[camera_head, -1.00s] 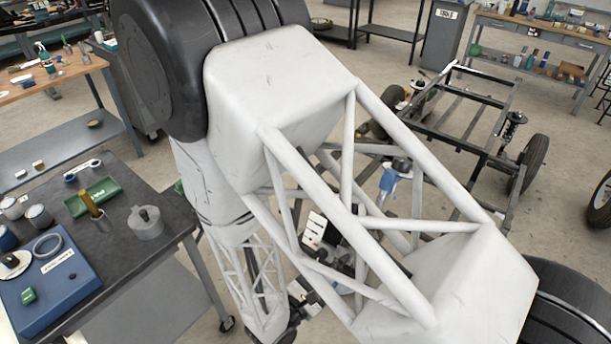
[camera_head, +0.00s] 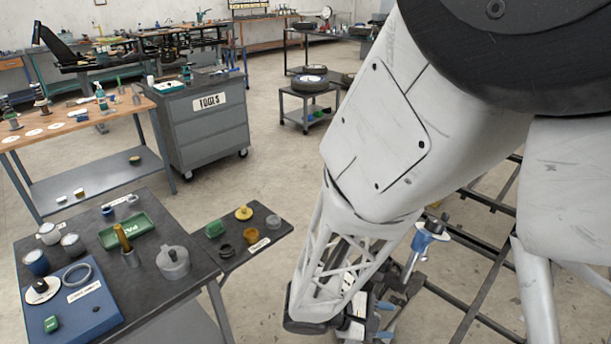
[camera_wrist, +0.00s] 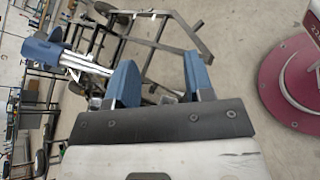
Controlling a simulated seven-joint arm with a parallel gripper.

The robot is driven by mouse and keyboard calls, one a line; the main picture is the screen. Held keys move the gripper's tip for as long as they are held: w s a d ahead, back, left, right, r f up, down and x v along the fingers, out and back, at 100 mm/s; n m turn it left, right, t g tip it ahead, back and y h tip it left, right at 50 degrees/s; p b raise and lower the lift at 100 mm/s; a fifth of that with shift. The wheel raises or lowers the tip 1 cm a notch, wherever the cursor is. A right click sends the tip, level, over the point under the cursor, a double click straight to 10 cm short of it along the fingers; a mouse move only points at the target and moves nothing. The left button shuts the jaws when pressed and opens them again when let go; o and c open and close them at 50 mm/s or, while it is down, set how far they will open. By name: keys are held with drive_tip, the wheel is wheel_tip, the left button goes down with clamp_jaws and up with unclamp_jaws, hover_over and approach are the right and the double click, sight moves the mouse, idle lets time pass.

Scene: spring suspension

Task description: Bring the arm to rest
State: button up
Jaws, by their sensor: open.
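My gripper shows in the wrist view (camera_wrist: 161,80) as two blue fingers set well apart, with nothing between them. In the head view my white arm covers the right side, and the gripper end is low in the centre, largely hidden behind a lattice link. A blue-topped part with a pale round flange (camera_head: 428,232) stands beside the arm in the head view. A blue part with bright rods (camera_wrist: 45,50) lies left of the fingers in the wrist view, apart from them.
A dark table (camera_head: 200,258) with a green tray (camera_head: 127,231), a blue box (camera_head: 92,311) and a side shelf of caps (camera_head: 267,222) stands at left. A tool cabinet (camera_head: 205,128) is behind. A dark chassis frame (camera_head: 470,298) lies behind my arm. A maroon disc (camera_wrist: 285,88) is at right.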

drive_tip(key=s+r+m+t+y, duration=0.1)
drive_tip(key=s+r+m+y, duration=0.2)
drive_tip(key=r+m+y, duration=0.3)
drive_tip(key=s+d+r+m+t+y, duration=0.1)
drive_tip(key=s+r+m+y, duration=0.3)
drive_tip(key=r, duration=1.3)
drive_tip(key=m+y, duration=0.2)
drive_tip(key=y, duration=0.1)
drive_tip(key=shift+d+r+y, duration=0.3)
drive_tip(key=shift+y, duration=0.1)
drive_tip(key=shift+o, duration=0.2)
idle(1.0)
